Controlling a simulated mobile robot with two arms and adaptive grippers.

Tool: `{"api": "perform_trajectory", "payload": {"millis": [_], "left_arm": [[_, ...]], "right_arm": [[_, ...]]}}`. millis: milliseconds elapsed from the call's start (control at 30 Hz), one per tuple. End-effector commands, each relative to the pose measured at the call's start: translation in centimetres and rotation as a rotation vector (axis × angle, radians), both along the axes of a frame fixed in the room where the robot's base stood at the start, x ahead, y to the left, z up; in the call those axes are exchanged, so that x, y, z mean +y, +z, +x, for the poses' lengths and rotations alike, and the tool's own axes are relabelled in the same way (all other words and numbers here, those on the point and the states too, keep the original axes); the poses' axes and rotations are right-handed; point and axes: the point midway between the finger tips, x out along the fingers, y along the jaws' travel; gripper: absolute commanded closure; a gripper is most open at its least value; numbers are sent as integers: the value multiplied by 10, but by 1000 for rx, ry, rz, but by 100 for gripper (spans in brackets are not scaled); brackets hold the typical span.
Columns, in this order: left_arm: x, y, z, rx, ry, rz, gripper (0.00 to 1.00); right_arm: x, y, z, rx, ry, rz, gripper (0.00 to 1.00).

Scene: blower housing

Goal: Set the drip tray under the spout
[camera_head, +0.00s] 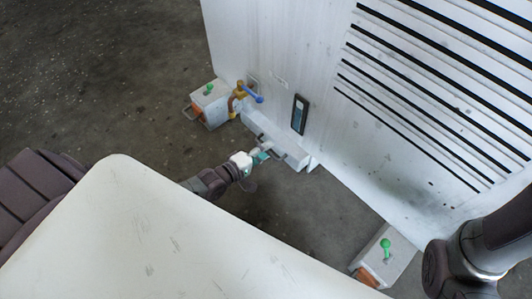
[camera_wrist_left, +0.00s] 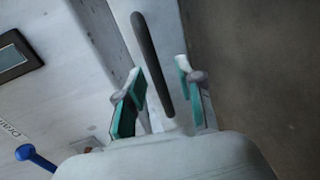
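The drip tray appears to be the long pale tray (camera_head: 290,152) lying along the foot of the housing in the head view. Its dark bar handle (camera_wrist_left: 152,60) shows in the left wrist view. The brass spout (camera_head: 233,103) with a blue lever (camera_head: 253,96) juts from the housing near the tray's far left end. My left gripper (camera_head: 264,155) is at the tray's near side. In the wrist view its teal-padded fingers (camera_wrist_left: 160,97) are apart, on either side of the handle, with gaps showing. My right gripper is out of view; only its arm shows at lower right.
The white housing (camera_head: 320,60) with dark vents fills the upper right. Grey blocks with green knobs stand at its far left corner (camera_head: 211,104) and near corner (camera_head: 386,254). A small dark window (camera_head: 300,114) sits above the tray. Floor (camera_head: 110,75) to the left is clear.

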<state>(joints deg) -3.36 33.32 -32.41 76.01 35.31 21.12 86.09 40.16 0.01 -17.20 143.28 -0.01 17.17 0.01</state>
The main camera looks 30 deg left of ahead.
Motion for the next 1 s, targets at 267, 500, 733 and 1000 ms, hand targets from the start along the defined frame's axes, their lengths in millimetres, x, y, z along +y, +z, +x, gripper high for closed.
{"api": "perform_trajectory", "payload": {"millis": [267,500,733,1000], "left_arm": [[-2,-1,6,0,0,1,63],[-2,-1,6,0,0,0,87],[-2,-1,5,0,0,0,100],[-1,-1,4,1,0,1,100]], "right_arm": [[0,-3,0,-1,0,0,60],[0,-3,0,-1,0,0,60],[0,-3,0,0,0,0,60],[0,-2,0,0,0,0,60]]}}
